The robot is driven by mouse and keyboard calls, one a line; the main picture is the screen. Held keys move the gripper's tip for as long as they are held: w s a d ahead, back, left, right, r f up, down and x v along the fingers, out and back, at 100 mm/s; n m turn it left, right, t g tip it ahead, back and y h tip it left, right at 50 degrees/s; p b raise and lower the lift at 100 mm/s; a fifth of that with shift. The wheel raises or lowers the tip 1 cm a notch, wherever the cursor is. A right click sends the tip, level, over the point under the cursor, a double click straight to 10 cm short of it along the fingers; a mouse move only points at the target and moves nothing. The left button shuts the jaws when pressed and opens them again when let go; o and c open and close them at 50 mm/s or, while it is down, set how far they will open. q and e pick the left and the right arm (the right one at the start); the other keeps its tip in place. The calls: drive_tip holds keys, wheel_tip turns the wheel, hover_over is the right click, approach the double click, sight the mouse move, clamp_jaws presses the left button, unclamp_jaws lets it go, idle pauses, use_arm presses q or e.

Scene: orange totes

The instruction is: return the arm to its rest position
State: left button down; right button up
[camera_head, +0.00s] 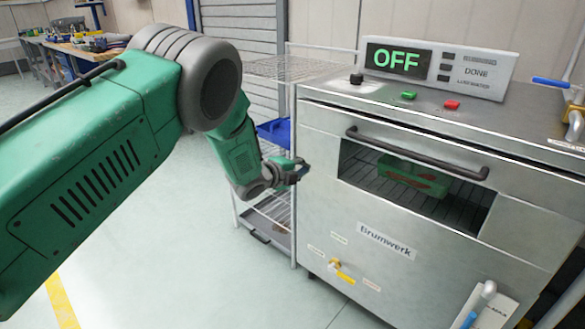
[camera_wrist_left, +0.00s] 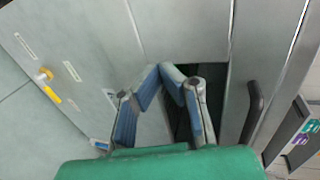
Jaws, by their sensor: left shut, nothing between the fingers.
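My left arm (camera_head: 105,125) is green and grey and reaches in from the left in the head view. Its gripper (camera_head: 300,172) is in front of the left edge of a steel machine and looks empty. In the left wrist view the gripper's blue-padded fingers (camera_wrist_left: 172,72) meet at their tips with nothing between them. The machine's front fills most of the background there. My right gripper is in neither view.
The steel machine (camera_head: 340,228) has a dark handle (camera_head: 415,153) above a window opening. A green tray (camera_head: 412,178) sits inside on a rack. Its display (camera_head: 398,60) reads OFF. A wire shelf (camera_head: 275,68) with a blue bin (camera_head: 273,131) stands behind the arm.

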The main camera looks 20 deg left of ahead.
use_arm(q)
drive_tip(key=s+a+f+n+g+y+p, duration=0.25)
drive_tip(key=s+f+n, duration=0.4)
drive_tip(key=s, duration=0.55)
drive_tip(key=s+a+f+n+g+y+p, duration=0.1)
drive_tip(key=s+f+n+g+p, duration=0.15)
drive_tip(key=s+f+n, duration=0.7)
drive_tip(key=s+r+n+g+y+p, duration=0.1)
drive_tip(key=s+n+g, duration=0.4)
drive_tip(key=s, duration=2.7)
drive_tip(key=r+g+p, duration=0.1)
drive_tip(key=g, duration=0.2)
drive_tip(key=shift+s+a, duration=0.15)
drive_tip(key=shift+a, duration=0.05)
drive_tip(key=c, duration=2.2)
unclamp_jaws()
drive_tip(key=shift+f+y, duration=0.1)
drive_tip(key=shift+y, duration=0.15)
